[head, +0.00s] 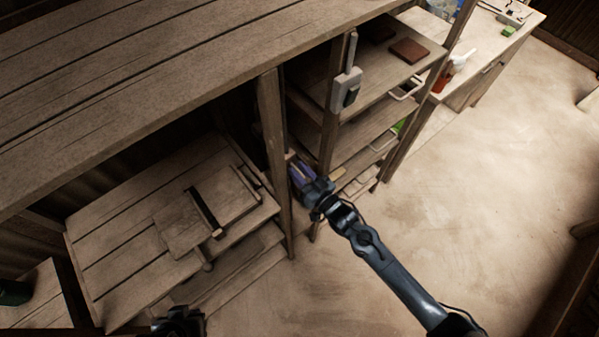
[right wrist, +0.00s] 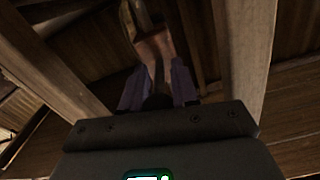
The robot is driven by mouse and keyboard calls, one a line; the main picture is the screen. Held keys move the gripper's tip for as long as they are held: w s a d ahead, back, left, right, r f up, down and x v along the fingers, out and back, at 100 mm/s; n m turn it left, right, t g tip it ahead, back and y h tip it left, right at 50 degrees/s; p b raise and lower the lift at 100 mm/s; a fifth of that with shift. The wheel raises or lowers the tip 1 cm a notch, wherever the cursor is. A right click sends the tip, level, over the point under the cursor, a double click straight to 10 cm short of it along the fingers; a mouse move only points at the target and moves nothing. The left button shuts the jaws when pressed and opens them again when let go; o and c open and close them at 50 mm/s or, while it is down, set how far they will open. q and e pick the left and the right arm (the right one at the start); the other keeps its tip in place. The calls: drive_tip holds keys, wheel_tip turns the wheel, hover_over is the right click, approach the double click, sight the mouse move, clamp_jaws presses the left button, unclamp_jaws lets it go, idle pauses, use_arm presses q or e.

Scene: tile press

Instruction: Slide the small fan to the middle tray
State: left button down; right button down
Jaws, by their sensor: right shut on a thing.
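My right gripper (head: 299,172) reaches between the wooden posts, left of the stack of trays. Its purple fingers also show in the right wrist view (right wrist: 157,88), shut on a brownish piece (right wrist: 154,48) that shows between and beyond their tips. I cannot tell whether this piece is the small fan; no fan can be made out elsewhere. The middle tray (head: 365,136) is a wooden shelf with a pale handle, below the top tray (head: 385,83). A dark part of my left gripper (head: 180,322) shows at the bottom edge; its fingers are unclear.
Upright posts (head: 274,150) stand close beside my right gripper. A grey box (head: 346,90) is fixed to another post. A reddish-brown block (head: 409,50) lies on the top tray. A wooden press table (head: 120,255) stands at lower left. The floor (head: 470,190) at right is open.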

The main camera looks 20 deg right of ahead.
drive_tip(key=shift+r, duration=0.25)
drive_tip(key=c, duration=0.9)
unclamp_jaws()
drive_tip(key=shift+s+d+f, duration=0.1)
drive_tip(key=shift+s+d, duration=0.15)
drive_tip(key=shift+s, duration=0.3)
drive_tip(key=v, duration=0.9)
drive_tip(key=shift+s, duration=0.35)
